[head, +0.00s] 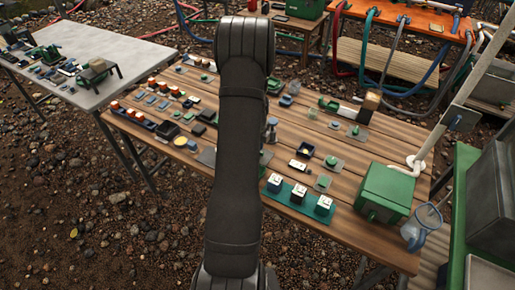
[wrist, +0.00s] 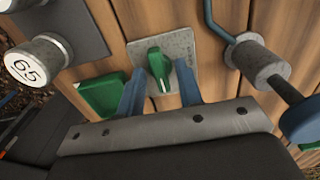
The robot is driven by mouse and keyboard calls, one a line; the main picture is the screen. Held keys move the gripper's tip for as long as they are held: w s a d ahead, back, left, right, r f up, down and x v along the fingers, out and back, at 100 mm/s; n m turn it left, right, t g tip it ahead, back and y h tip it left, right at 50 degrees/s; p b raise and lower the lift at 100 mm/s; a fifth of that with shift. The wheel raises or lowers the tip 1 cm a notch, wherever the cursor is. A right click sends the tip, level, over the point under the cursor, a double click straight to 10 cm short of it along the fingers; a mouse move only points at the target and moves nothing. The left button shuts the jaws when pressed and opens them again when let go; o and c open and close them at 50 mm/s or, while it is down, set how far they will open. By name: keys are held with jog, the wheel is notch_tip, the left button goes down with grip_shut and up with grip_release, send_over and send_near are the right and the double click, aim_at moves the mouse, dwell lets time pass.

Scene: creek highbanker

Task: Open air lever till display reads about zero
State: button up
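In the wrist view a green lever (wrist: 160,70) stands on a grey plate (wrist: 180,48) with small lettering that I cannot read. My gripper (wrist: 160,92) has its two blue-grey fingers apart, one on each side of the lever's near end. I see gaps beside the lever and cannot tell any contact. A round white display (wrist: 36,62) at the upper left reads 65, perhaps 6.5. It sits on a grey cylinder on a dark plate. In the head view my arm hides the gripper, and I cannot make out the lever there.
In the wrist view a green square piece (wrist: 103,95) lies left of the fingers. A grey cylinder (wrist: 265,62) with a blue-ended rod stands close on the right. The wooden table (head: 345,190) carries many small devices and a green box (head: 384,190) at the right.

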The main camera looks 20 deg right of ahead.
jog(key=shift+r, duration=3.45)
jog(key=shift+f, duration=0.1)
notch_tip(320, 180, down, 7)
jog(key=shift+n, duration=1)
